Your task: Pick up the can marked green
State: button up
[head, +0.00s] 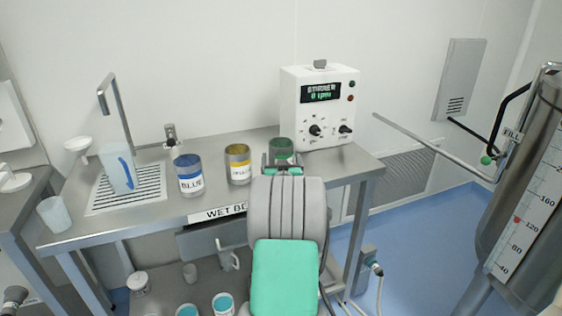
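A can with a green band (281,145) stands on the metal bench (330,165), just left of the white stirrer unit. Its lower part and any label are hidden behind my arm. My gripper (283,166) is in front of the can's lower part, as seen from the head. Its fingers are small and partly hidden by my wrist, so I cannot tell whether they are apart, closed or touching the can. A yellow-banded can (238,165) stands to the left, and a blue can marked BLUE (189,175) is further left.
The stirrer unit (320,108) stands close on the right of the green-banded can. A tap (112,110) and a drain grid (150,190) with a clear jug (118,170) are at the left. A steel tank (520,180) stands at the far right. Cups sit on the lower shelf.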

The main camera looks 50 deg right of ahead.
jog(key=c, duration=1.7)
jog(key=shift+r, duration=0.15)
jog(key=shift+c, duration=0.3)
jog(key=shift+r, duration=0.1)
